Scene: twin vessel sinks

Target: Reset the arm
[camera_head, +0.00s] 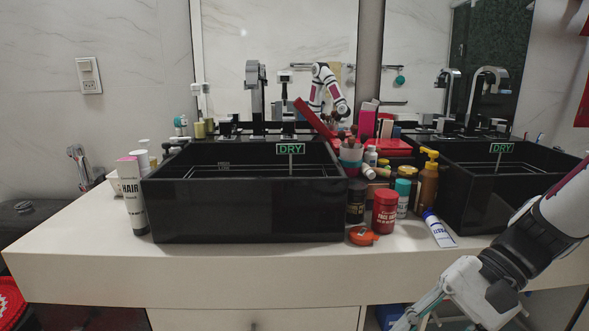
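My arm reaches in from the right edge and slants down to the left, in front of the right sink and the counter's front edge. My gripper (425,312) is at the bottom of the view, low in front of the cabinet. Its fingers run toward the bottom edge and are partly cut off, so I cannot tell whether they are open or shut. I see nothing held in the visible part. The mirror shows a reflection of a white and dark red arm.
Two black vessel sinks (245,212) stand on the white counter (100,250). Between them are a red jar (385,212), an amber pump bottle (427,183), a white-blue tube (439,229) and an orange tape measure (363,236). A hair tube (132,198) stands left. The counter's front left is clear.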

